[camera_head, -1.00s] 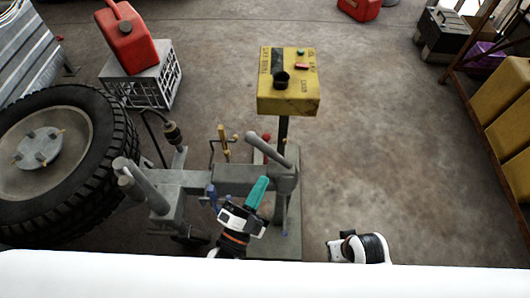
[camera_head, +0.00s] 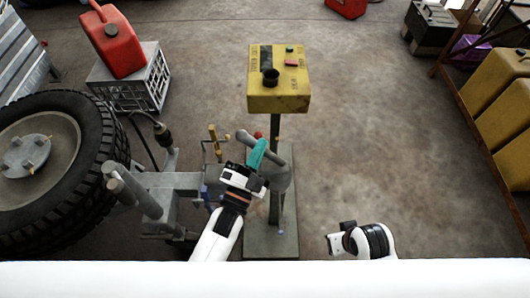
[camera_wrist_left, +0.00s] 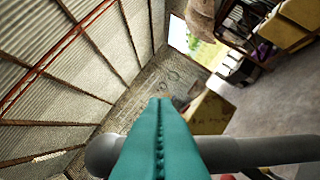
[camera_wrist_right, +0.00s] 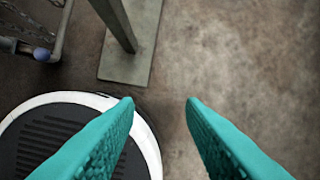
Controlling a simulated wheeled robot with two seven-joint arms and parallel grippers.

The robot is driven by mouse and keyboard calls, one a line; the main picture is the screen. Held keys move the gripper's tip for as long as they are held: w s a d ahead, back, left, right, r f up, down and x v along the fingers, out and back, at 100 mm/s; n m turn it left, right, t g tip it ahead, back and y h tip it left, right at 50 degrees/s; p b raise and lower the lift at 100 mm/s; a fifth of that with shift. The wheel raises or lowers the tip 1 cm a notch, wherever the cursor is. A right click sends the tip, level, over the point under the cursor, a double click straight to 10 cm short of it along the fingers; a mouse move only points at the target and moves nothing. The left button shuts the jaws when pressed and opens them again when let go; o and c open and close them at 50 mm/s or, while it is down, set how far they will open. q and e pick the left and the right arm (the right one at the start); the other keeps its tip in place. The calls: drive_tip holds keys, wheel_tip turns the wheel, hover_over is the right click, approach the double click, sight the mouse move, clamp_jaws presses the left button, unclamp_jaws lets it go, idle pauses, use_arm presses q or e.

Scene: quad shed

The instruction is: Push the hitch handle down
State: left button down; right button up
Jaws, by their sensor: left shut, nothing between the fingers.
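A yellow control box (camera_head: 278,95) stands on a post with a flat base plate (camera_head: 262,243), just behind the handle. A large tyre (camera_head: 50,160) is at left, with a red can (camera_head: 117,45) on a grey crate (camera_head: 155,80) behind. Floor right of the post is clear.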

use_arm(q)
drive_tip(key=shift+a+f, duration=0.2)
use_arm(e)
drive_tip(key=shift+r, duration=0.15)
use_arm(q)
drive_tip(key=shift+a+f, duration=0.1)
